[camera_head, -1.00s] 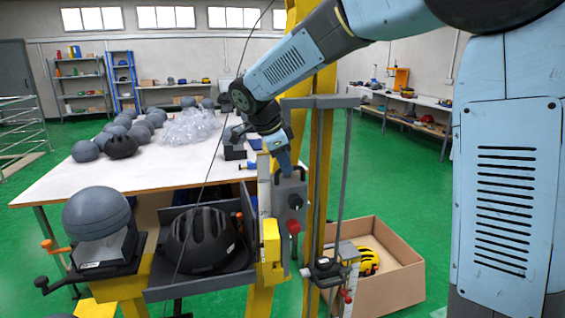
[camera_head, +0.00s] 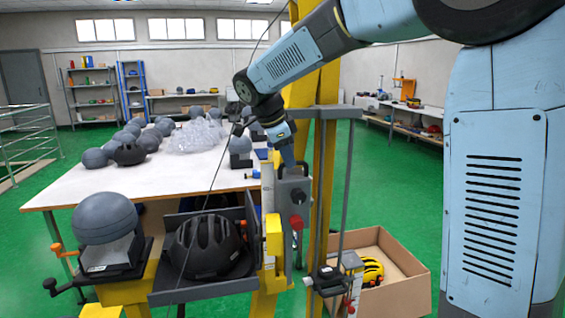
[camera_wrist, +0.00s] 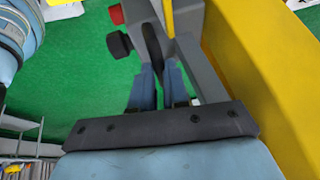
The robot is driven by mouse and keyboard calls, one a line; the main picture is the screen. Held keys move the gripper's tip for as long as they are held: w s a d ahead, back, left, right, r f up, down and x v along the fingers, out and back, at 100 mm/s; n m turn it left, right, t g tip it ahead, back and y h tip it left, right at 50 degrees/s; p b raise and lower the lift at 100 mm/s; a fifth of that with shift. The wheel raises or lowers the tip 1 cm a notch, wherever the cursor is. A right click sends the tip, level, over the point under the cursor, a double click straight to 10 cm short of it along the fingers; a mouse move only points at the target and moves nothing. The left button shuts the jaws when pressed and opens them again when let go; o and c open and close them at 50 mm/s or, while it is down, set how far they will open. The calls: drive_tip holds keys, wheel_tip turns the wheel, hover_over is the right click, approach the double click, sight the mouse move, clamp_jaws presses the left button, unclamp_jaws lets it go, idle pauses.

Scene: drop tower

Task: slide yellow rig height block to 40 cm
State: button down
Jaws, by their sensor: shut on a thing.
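The yellow height block (camera_head: 273,238) sits on the pale upright scale (camera_head: 267,190) of the yellow drop rig, low along it. The scale's numbers are too small to read. Beside the block is a grey box (camera_head: 292,215) with a black knob, a red knob (camera_head: 297,224) and a dark handle on top. My gripper (camera_head: 288,163) points down at the box's top and is shut on that handle. In the wrist view, my fingers (camera_wrist: 158,98) straddle the dark handle (camera_wrist: 153,45), with the red knob beyond.
A black helmet (camera_head: 205,247) sits in a grey tray left of the scale. A grey headform (camera_head: 104,215) stands further left. A cardboard box (camera_head: 400,290) holding a yellow helmet is at lower right. A white table (camera_head: 110,180) with headforms lies behind.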

drive_tip(key=shift+r, duration=0.1)
drive_tip(key=c, duration=1.4)
unclamp_jaws()
drive_tip(key=v, duration=1.3)
drive_tip(key=shift+a+r, duration=0.2)
drive_tip(key=shift+r, duration=0.05)
